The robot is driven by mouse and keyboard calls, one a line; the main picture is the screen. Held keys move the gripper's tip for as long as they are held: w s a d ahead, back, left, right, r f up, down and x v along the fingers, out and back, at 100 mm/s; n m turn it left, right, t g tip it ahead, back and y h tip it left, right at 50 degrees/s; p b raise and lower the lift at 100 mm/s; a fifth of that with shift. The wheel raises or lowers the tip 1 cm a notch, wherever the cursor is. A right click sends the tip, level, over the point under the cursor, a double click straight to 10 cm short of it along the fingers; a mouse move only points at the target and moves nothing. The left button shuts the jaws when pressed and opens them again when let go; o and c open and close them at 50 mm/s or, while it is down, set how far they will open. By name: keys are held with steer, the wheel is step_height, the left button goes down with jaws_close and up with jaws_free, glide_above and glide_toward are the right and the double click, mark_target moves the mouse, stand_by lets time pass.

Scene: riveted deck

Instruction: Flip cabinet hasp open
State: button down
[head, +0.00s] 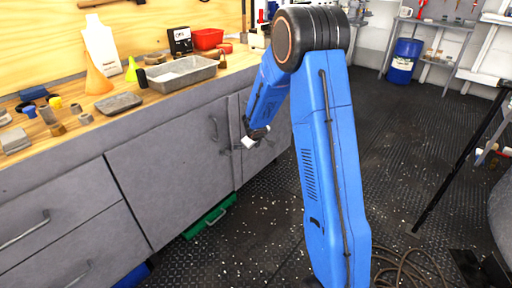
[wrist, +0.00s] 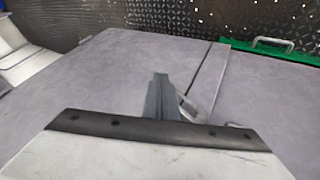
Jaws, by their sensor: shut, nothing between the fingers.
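The grey cabinet doors (head: 175,150) stand under the workbench top. In the wrist view the grey door face (wrist: 110,85) fills most of the picture, with a seam running up to the upper right. A small pale metal piece, apparently the hasp (wrist: 196,105), lies at the lower end of that seam, partly hidden by my gripper. My gripper (wrist: 159,85) is shut and empty, its dark fingers just left of this piece. I cannot tell whether they touch. In the head view my gripper (head: 247,142) is close to the doors; the hasp cannot be made out there.
A bar handle (head: 215,130) stands out from the door left of my gripper. A green case (head: 210,217) lies on the floor under the cabinet. A metal tray (head: 180,73) and bottles sit on the bench above. The floor to the right is largely open.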

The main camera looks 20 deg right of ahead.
steer(key=shift+w+d, duration=0.2)
steer(key=shift+w, duration=0.4)
steer(key=shift+w+a, duration=0.1)
